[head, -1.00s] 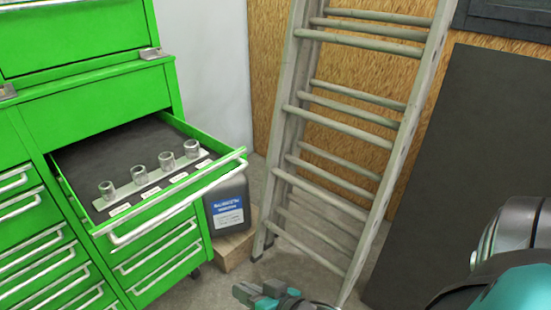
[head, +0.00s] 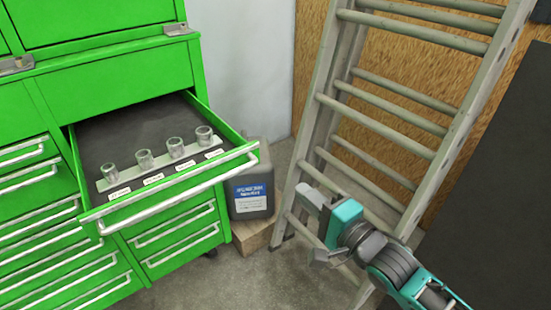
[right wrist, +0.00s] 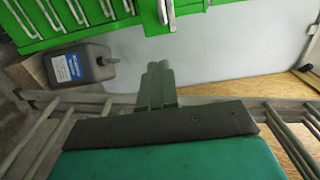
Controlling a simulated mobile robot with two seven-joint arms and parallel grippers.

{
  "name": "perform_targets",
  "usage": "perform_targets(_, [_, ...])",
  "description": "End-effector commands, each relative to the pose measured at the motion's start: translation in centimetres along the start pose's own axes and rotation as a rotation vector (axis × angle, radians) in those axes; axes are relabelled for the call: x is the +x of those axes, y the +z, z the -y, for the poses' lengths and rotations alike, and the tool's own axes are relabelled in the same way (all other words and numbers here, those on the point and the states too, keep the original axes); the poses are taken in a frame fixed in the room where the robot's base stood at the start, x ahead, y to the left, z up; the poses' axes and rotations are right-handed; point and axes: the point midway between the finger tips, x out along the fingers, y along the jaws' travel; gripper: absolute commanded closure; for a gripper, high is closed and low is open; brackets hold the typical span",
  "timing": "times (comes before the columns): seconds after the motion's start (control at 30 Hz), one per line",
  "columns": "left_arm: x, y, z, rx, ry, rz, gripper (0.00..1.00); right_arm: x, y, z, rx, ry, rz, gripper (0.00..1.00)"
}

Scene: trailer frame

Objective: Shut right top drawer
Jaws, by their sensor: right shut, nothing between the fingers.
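The right top drawer (head: 170,187) of the green cabinet (head: 110,85) is pulled well out in the head view. Its pale bar handle (head: 185,192) runs along the front. Inside are a dark liner and a pale rail with several metal sockets (head: 176,147). My right gripper (head: 308,197) is to the right of the drawer front, apart from it, in front of the ladder. In the right wrist view its fingers (right wrist: 157,72) are together and empty, with green drawer fronts beyond them at the top. My left gripper is not in view.
A grey canister (head: 251,188) with a blue label stands on a wooden block (head: 258,236), right of the cabinet. A ladder (head: 400,125) leans close behind my right gripper. A dark panel (head: 500,190) stands at the far right. Floor before the drawers is clear.

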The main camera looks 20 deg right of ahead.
Motion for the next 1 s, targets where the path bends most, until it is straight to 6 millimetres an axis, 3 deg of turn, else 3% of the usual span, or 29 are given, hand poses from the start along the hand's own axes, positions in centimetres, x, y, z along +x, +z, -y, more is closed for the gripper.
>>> perform_targets(0.7, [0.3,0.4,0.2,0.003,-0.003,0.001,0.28,11.4,0.0,0.0,-0.004,0.000,-0.001,1.00])
perform_targets(1.0, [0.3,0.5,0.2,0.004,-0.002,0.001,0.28,13.3,0.0,-0.1,-0.004,0.002,-0.001,1.00])
